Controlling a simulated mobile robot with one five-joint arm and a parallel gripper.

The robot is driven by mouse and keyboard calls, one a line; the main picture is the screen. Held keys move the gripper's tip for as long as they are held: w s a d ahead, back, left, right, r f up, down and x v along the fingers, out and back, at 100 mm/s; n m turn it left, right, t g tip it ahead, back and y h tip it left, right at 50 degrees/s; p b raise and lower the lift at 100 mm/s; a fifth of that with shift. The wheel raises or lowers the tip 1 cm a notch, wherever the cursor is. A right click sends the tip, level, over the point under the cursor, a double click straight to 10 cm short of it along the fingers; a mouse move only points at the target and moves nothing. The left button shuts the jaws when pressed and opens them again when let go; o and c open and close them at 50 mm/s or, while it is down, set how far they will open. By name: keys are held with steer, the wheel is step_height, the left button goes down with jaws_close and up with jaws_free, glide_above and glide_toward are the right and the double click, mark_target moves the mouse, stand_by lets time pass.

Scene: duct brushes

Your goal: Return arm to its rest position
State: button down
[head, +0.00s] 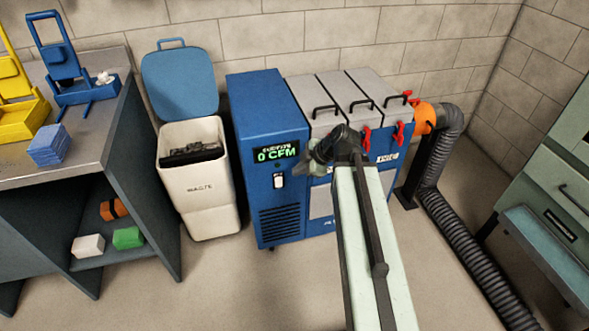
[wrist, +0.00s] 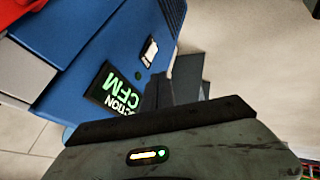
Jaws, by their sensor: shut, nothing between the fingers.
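My arm reaches up from the bottom of the head view toward the blue suction machine (head: 265,200). My gripper (head: 318,160) shows dark and small in front of the machine, and its fingertips are hard to make out there. In the wrist view my gripper (wrist: 187,75) is shut and empty, with its dark fingers beside the machine's blue front (wrist: 100,55). The machine's display (head: 276,153) reads 0 CFM, with a white switch (head: 279,181) below it. The arm hides part of the machine's right side.
A white waste bin (head: 195,185) with its blue lid up stands left of the machine. A workbench (head: 95,125) holds blue and yellow racks. An orange collar (head: 425,118) and grey duct hose (head: 465,240) run at right, near a green cabinet (head: 560,190). Open floor lies in front.

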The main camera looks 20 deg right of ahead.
steer(key=s+a+f+m+g+h, duration=0.35)
steer(key=s+a+m, duration=0.2)
steer(key=a, duration=0.65)
steer(key=s+d+f+m+g+h, duration=0.15)
steer(key=s+d+m, duration=0.25)
steer(key=m, duration=0.7)
step_height(320, 180, up, 20)
steer(key=p, duration=1.9)
steer(key=shift+d+f+g, duration=0.15)
steer(key=shift+f+g, duration=0.05)
steer(key=shift+g, duration=0.2)
steer(key=shift+n, duration=0.25)
